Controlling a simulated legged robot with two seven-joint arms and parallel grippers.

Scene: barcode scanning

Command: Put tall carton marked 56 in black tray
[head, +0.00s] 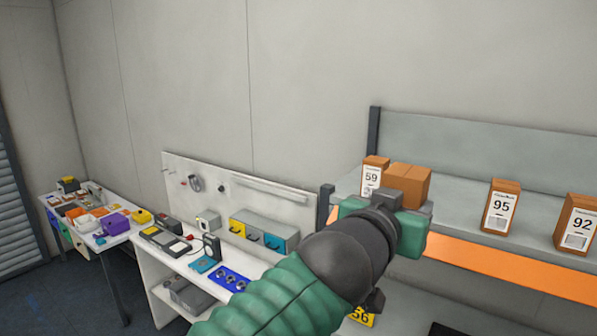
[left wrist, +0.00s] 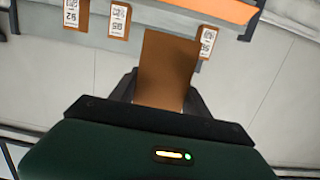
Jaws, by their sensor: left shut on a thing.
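My left gripper (head: 402,200) is shut on a plain brown carton (head: 410,178), held up in front of the shelf. The left wrist view shows this carton (left wrist: 168,65) between the fingers of the left gripper (left wrist: 165,103). No number shows on its visible faces, so I cannot read its marking. A yellow tag (head: 362,317), which seems to read 56, shows low down beside my left arm, partly hidden. A dark flat thing (head: 447,330) at the bottom edge may be the black tray; most of it is cut off. My right gripper is not in view.
Cartons marked 59 (head: 371,178), 95 (head: 501,207) and 92 (head: 577,224) stand on the grey shelf with an orange front edge (head: 510,268). A white bench (head: 160,285) with devices and bins stands left. Shelf space between 59 and 95 looks clear.

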